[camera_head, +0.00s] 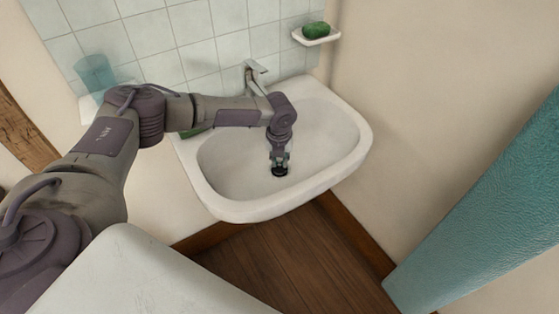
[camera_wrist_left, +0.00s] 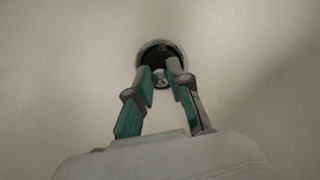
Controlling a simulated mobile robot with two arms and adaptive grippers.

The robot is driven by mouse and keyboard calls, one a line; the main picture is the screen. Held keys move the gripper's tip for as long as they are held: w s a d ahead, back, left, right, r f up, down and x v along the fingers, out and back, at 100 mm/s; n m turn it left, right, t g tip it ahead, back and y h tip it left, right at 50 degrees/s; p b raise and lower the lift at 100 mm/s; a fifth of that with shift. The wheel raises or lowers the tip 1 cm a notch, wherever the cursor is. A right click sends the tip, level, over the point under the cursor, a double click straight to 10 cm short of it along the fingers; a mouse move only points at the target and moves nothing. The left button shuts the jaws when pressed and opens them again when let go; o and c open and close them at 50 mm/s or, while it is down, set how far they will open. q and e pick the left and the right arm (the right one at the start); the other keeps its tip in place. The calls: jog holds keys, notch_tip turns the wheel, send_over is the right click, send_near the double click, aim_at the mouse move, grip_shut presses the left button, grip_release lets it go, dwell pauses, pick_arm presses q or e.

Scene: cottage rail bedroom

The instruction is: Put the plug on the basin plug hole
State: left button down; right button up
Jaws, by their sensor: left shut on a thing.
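The white basin (camera_head: 230,170) hangs on the wall in the head view. My left gripper (camera_head: 279,162) points down into the bowl and is shut on the black plug (camera_head: 280,171), which sits low, close to the bowl floor. In the left wrist view my left gripper (camera_wrist_left: 163,80) has its fingertips at the dark plug (camera_wrist_left: 155,55). A pale metallic rim, the plug hole (camera_wrist_left: 160,42), shows around the plug there. I cannot tell whether the plug touches the hole or is just above it. My right gripper is not in view.
A tap (camera_head: 255,72) stands at the back of the basin, close behind my left arm. A green soap (camera_head: 316,30) lies on a white wall dish (camera_head: 320,40). A teal translucent cup (camera_head: 95,72) stands at the left. A teal panel (camera_head: 490,200) is at the right.

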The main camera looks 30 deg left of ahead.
aim_at(279, 170)
pick_arm(q)
jog(key=shift+f, duration=0.4)
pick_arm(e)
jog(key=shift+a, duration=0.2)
pick_arm(q)
jog(key=shift+f, duration=0.15)
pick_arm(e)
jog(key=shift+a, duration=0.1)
pick_arm(q)
jog(key=c, duration=1.1)
grip_release()
jog(key=shift+o, duration=0.2)
jog(key=shift+r, duration=0.3)
notch_tip(279, 170, up, 12)
jog(key=s, duration=0.1)
jog(key=shift+s+d+f, duration=0.15)
jog(key=shift+d+f, duration=0.05)
jog(key=shift+d, duration=0.1)
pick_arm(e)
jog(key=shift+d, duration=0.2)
